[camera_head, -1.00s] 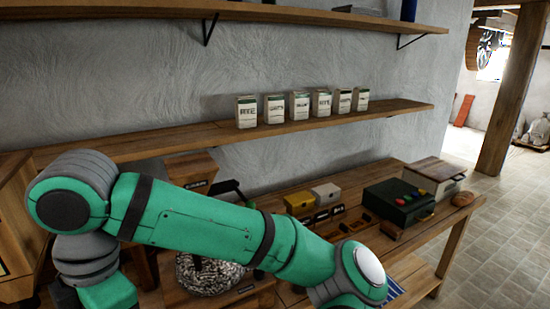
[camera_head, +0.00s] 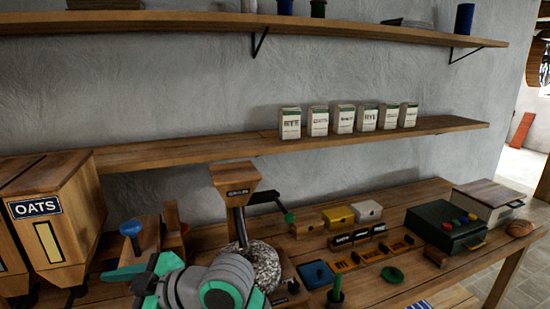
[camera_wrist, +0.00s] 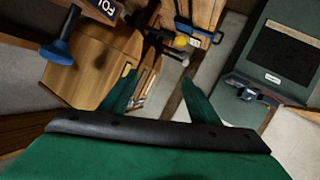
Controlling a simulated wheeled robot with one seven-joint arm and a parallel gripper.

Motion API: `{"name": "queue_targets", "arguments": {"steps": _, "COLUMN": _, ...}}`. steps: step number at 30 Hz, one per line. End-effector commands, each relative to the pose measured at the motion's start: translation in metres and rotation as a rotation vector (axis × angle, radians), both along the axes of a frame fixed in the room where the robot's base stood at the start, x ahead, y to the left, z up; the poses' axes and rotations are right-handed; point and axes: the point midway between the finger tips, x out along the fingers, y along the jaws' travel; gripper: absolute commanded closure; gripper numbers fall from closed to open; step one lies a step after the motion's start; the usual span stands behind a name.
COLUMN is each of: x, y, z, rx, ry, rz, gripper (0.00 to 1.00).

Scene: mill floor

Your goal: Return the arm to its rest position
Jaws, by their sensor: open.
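My green arm is folded low at the bottom of the head view, with its grey joint in front of the bench. My gripper (camera_wrist: 162,98) shows in the wrist view with its two green fingers spread apart and nothing between them. Beyond the fingers are a wooden cabinet or bin, hanging tools and a green machine (camera_wrist: 270,60). The fingers look clear of all of these. In the head view I cannot make out the fingertips for certain.
The workbench (camera_head: 390,290) carries a mill with a wooden hopper (camera_head: 236,178), small coloured boxes, and a dark green case (camera_head: 440,228). An oats bin (camera_head: 60,215) stands left. Several labelled packets stand on the lower shelf (camera_head: 200,146). A blue-handled tool (camera_wrist: 62,48) is near my gripper.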

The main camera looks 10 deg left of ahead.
Motion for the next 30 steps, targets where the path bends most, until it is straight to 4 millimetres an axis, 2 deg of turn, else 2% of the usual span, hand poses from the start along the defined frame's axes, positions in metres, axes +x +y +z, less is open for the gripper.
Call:
{"name": "queue_targets", "arguments": {"steps": 5, "x": 0.023, "y": 0.0, "z": -0.007, "rx": 0.17, "ry": 0.128, "rz": -0.135, "gripper": 0.44}}
{"name": "queue_targets", "arguments": {"steps": 14, "x": 0.068, "y": -0.026, "z": -0.037, "rx": 0.41, "ry": 0.318, "rz": -0.398, "gripper": 0.44}}
{"name": "queue_targets", "arguments": {"steps": 22, "x": 0.097, "y": -0.069, "z": -0.089, "rx": 0.571, "ry": 0.458, "rz": -0.658, "gripper": 0.44}}
{"name": "queue_targets", "arguments": {"steps": 30, "x": 0.101, "y": -0.125, "z": -0.158, "rx": 0.674, "ry": 0.552, "rz": -0.931, "gripper": 0.44}}
